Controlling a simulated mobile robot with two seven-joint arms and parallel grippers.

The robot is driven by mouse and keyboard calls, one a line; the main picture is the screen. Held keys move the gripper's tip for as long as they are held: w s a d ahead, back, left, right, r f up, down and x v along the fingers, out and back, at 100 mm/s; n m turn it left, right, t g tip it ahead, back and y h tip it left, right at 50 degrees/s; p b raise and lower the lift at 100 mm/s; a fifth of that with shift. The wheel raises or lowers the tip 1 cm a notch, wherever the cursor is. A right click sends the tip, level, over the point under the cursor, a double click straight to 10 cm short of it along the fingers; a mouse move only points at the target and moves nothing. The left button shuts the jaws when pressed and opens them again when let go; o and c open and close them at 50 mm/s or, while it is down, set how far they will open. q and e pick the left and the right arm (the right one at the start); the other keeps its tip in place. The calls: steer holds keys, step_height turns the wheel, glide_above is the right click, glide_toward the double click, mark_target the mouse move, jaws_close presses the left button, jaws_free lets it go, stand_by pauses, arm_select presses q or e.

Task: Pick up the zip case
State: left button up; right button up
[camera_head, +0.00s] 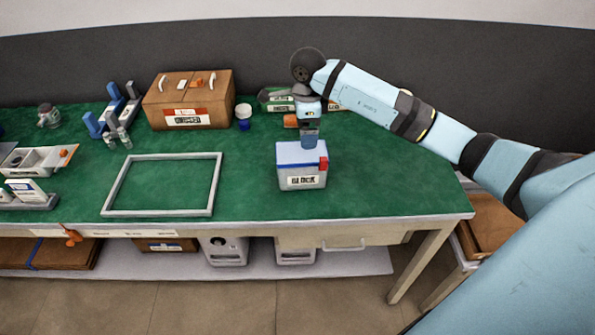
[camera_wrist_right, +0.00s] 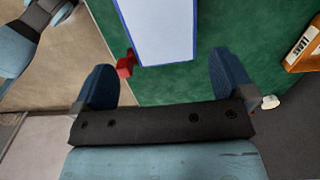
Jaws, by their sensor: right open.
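A pale box-shaped case (camera_head: 302,171) with a blue-edged light top and a red tab stands upright on the green table; its label appears to read "BLOCK". I take it for the zip case. In the right wrist view its blue-rimmed top (camera_wrist_right: 158,30) lies beyond the fingertips, with the red tab at its corner. My right gripper (camera_head: 310,137) is over the back edge of the case in the head view. In the wrist view the right gripper (camera_wrist_right: 163,80) has its fingers wide apart with nothing between them. My left gripper is not in view.
A grey rectangular frame (camera_head: 216,185) lies left of the case. A brown labelled box (camera_head: 188,98) and a white-and-blue cup (camera_head: 243,115) stand behind. Blue racks (camera_head: 112,115) are at the back left. Green surface is clear right of the case.

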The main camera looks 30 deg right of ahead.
glide_above(302, 157)
steer(key=s, duration=0.2)
step_height(302, 157, down, 5)
steer(key=shift+w+f, duration=0.1)
steer(key=shift+f, duration=0.05)
steer(key=shift+w+a+f+p, duration=0.1)
steer(key=shift+a+f, duration=0.05)
steer(key=shift+f, duration=0.75)
steer(key=shift+w+a+f+p, duration=0.1)
steer(key=shift+f, duration=0.8)
steer(key=shift+w+a+f+p, duration=0.1)
steer(key=shift+a+f, duration=0.05)
steer(key=shift+f, duration=0.75)
steer(key=shift+c, duration=0.5)
steer(key=c, duration=0.5)
steer(key=shift+o, duration=0.2)
steer(key=shift+r, duration=0.1)
